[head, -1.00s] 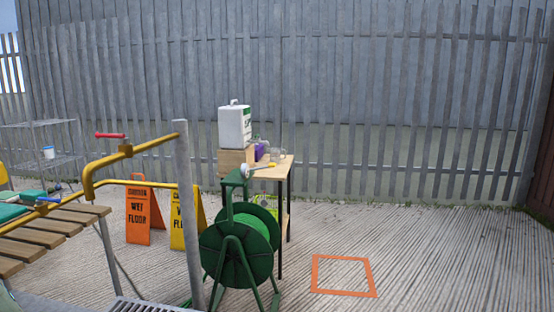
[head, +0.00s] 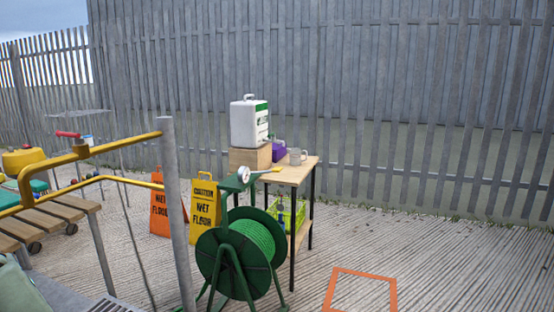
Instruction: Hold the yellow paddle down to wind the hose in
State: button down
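The green hose reel (head: 238,255) stands on its green frame on the ground, with green hose wound on its drum (head: 254,238). My gripper is not in view. Whether any hose lies paid out cannot be told from here.
A small wooden table (head: 294,172) behind the reel bears a white canister (head: 249,124), a purple box and a mug. Wet-floor signs (head: 206,207), a yellow handrail (head: 110,147) and a grey post (head: 177,220) stand left. An orange floor square (head: 362,273) lies right; ground there is clear.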

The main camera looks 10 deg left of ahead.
aim_at(278, 169)
jog(key=i+j+u, duration=0.15)
jog(key=i, duration=0.5)
jog(key=i+u, duration=0.15)
jog(key=i, duration=0.5)
